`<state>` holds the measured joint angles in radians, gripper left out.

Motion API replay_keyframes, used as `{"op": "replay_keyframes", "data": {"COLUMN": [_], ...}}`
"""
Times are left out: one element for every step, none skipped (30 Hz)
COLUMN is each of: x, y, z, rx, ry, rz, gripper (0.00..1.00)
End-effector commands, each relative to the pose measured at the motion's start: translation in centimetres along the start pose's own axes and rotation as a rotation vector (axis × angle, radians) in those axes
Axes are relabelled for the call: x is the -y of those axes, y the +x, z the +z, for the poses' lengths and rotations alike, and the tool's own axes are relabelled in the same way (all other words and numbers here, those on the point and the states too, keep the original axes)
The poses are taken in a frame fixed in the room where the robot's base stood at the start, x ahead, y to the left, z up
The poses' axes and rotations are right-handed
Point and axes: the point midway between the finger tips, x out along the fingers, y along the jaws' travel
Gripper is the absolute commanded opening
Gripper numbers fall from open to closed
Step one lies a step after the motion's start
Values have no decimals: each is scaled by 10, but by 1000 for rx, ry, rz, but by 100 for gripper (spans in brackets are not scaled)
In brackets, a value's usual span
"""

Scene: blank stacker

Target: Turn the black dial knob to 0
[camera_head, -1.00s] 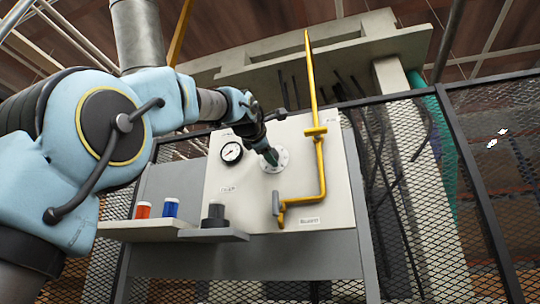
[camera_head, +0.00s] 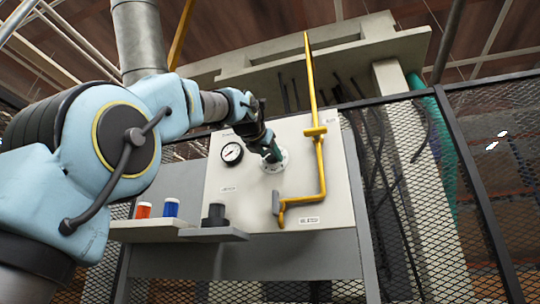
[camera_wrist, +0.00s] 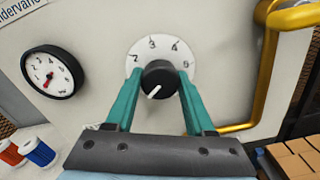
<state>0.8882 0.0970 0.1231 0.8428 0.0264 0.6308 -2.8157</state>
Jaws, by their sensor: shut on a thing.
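The black dial knob (camera_wrist: 160,78) sits at the centre of a round white dial plate (camera_wrist: 145,47) on a pale panel, seen in the wrist view. Its white pointer line points down and left. In the head view my gripper (camera_head: 272,150) reaches the dial plate (camera_head: 275,166), and the knob is mostly hidden.
A pressure gauge (camera_head: 232,153) is left of the dial. A yellow pipe (camera_head: 321,175) with a handle runs down the right side. A shelf (camera_head: 150,229) below holds an orange-red (camera_head: 143,210), a blue (camera_head: 171,207) and a dark cylinder (camera_head: 215,214). Mesh fencing stands around.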

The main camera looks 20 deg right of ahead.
Motion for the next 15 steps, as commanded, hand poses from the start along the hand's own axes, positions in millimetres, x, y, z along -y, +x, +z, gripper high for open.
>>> {"op": "replay_keyframes", "data": {"x": [1, 1, 1, 1, 1, 1, 1, 1, 1, 1, 1, 1, 1, 1, 1], "y": [1, 1, 1, 1, 1, 1, 1, 1, 1, 1, 1, 1, 1, 1, 1], "z": [-2, -2, -2, -2, -2, -2, -2, -2, -2, -2, -2, -2, -2, -2, -2], "rx": [-5, -5, -5, -5, -6, -6, -6, -6, -6, -6, -6, -6, -6, -6, -6], "ry": [-27, -44, -65, -79, -93, -108, -120, -130, -140, -148, -155, -162, -166, -169, -173], "rz": [-2, -2, -2, -2, -1, -1, -1, -1, -1, -1, -1, -1, -1, -1, -1], "gripper": [0, 0, 0, 0, 0, 0, 0, 0, 0, 0, 0, 0, 0, 0, 0]}}
